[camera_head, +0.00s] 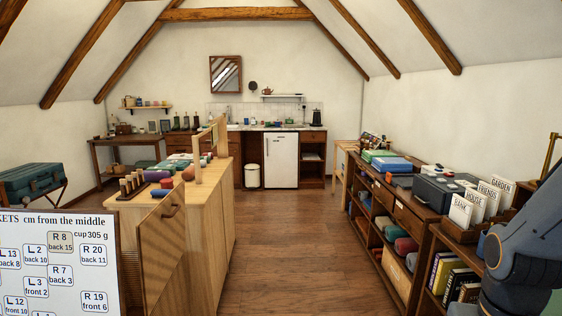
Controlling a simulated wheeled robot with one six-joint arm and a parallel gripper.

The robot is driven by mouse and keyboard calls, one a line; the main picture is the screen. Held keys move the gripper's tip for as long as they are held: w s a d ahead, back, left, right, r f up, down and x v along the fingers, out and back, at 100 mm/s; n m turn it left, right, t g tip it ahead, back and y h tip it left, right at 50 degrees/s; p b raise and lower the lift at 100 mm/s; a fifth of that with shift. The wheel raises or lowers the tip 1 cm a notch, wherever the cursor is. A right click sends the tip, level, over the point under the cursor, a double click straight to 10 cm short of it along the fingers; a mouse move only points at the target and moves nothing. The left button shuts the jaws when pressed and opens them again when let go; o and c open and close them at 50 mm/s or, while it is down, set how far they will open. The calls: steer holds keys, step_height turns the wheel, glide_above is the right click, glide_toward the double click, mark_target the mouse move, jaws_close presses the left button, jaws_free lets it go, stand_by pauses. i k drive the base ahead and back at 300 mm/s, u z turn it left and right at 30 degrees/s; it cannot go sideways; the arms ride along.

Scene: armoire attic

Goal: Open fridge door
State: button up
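The fridge is a small white under-counter unit in the kitchenette at the far back wall, right of the middle. Its white door (281,161) looks shut, and a small dark handle or gap near its top is too small to make out. The fridge stands under the counter (268,127). My blue-grey arm shows at the right edge of the picture, close to the camera. My gripper is not in view. It is far from the fridge.
A bare wooden floor aisle (270,240) runs toward the fridge. A wooden cabinet with an open door panel (162,250) lines its left. Low shelves (405,215) with boxes and books line its right. A white bin (252,175) stands left of the fridge.

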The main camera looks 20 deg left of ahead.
mark_target(281, 149)
steer(key=u, duration=0.1)
steer(key=i, duration=0.75)
steer(key=u, duration=0.4)
steer(key=i, duration=1.7)
steer(key=u, duration=0.4)
steer(key=i, duration=3.5)
steer(key=z, duration=0.2)
steer(key=i, duration=1.7)
steer(key=z, duration=0.4)
steer(key=i, duration=1)
steer(key=z, duration=0.15)
